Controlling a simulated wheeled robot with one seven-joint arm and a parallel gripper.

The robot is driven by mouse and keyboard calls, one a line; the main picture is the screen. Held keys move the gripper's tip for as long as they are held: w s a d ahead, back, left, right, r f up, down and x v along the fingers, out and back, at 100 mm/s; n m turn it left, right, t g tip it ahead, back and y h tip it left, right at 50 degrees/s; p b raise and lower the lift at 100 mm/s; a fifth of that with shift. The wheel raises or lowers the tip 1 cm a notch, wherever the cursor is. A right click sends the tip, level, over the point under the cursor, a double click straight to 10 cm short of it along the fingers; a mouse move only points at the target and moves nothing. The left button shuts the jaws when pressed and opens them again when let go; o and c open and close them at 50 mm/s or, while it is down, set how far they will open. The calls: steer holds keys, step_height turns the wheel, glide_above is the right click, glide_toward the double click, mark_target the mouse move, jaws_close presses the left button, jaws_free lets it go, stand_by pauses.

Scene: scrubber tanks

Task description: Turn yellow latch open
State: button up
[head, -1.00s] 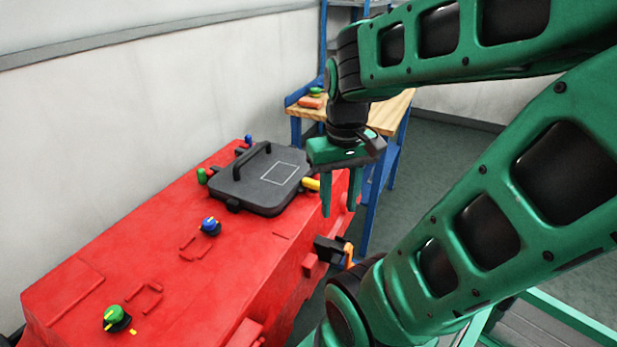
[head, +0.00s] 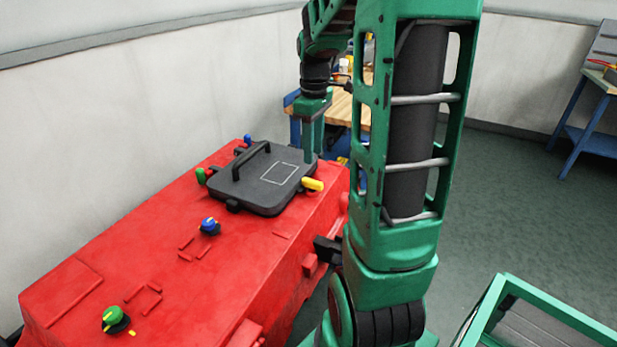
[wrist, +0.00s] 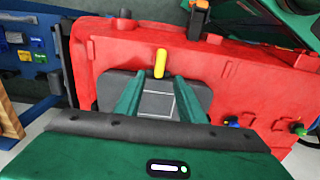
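The yellow latch (head: 313,184) sits at the right edge of the dark grey lid (head: 262,200) on the red tank. In the wrist view the yellow latch (wrist: 160,62) shows just beyond my fingertips, in line with the gap between them. My gripper (head: 311,158) points down by the lid's far right corner, behind the latch in the head view. In the wrist view the two green fingers of my gripper (wrist: 159,82) are apart with nothing between them. Whether a finger touches the lid cannot be told.
The red tank (head: 150,260) also carries a green knob (head: 115,318), a blue knob (head: 209,226) and a green latch (head: 201,176). A black handle (head: 250,160) stands on the lid. A wooden-topped bench (head: 341,110) is behind. Open floor (head: 500,190) lies to the right.

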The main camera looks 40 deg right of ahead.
mark_target(312, 180)
step_height(312, 180, down, 9)
stand_by(0.4)
